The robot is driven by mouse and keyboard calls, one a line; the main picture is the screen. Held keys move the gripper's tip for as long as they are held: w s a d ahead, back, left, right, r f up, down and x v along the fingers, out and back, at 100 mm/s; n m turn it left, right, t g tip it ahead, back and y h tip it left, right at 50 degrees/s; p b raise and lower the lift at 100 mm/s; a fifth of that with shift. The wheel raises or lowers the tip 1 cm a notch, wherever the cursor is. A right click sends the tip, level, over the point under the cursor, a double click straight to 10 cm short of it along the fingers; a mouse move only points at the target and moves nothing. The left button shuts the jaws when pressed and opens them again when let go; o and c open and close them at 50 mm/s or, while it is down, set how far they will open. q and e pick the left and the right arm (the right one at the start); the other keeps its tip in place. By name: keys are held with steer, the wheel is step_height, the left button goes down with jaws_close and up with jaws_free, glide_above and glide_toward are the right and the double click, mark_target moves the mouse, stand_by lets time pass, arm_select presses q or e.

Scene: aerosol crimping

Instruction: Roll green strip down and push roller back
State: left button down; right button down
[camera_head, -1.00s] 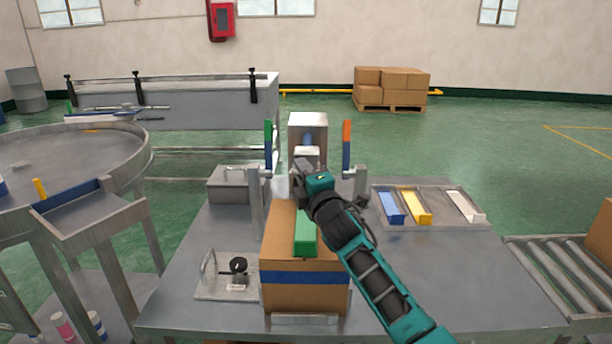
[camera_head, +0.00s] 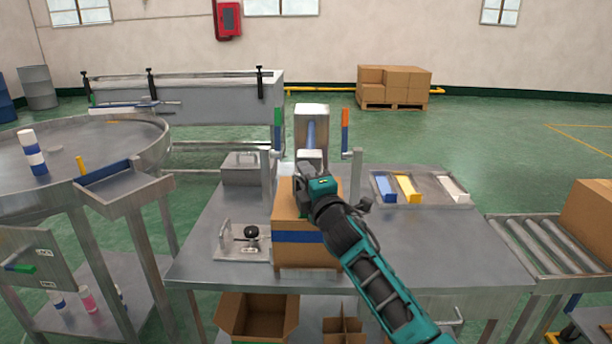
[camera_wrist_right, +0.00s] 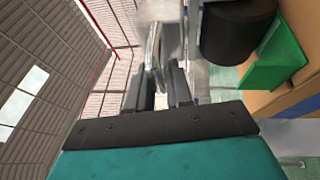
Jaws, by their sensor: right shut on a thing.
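A brown carton (camera_head: 305,259) with a blue band stands at the front of the steel table. My right gripper (camera_head: 303,180) is over its top, and my arm hides much of that top. In the right wrist view the gripper (camera_wrist_right: 165,92) is shut on a curved metal handle (camera_wrist_right: 154,45). A black roller (camera_wrist_right: 235,32) is close beside it. The green strip (camera_wrist_right: 275,62) lies next to the roller, against the carton (camera_wrist_right: 297,82). My left gripper is out of view.
A steel press (camera_head: 311,138) stands behind the carton. A tray (camera_head: 425,199) with blue, yellow and white blocks lies to the right. A small clamp plate (camera_head: 232,247) lies left of the carton. A roller conveyor (camera_head: 535,250) is at the right. The table's right front is clear.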

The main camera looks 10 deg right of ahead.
steer(key=shift+s+a+r, duration=0.15)
steer(key=shift+s+r, duration=0.05)
steer(key=shift+s, duration=0.25)
steer(key=c, duration=1.1)
jaws_free()
steer(key=shift+c, duration=0.2)
steer(key=shift+f, duration=0.1)
steer(key=s+d+f, duration=0.1)
steer(key=s+f, duration=0.1)
steer(key=s, duration=1)
steer(key=shift+s+d, duration=0.3)
steer(key=shift+s, duration=0.05)
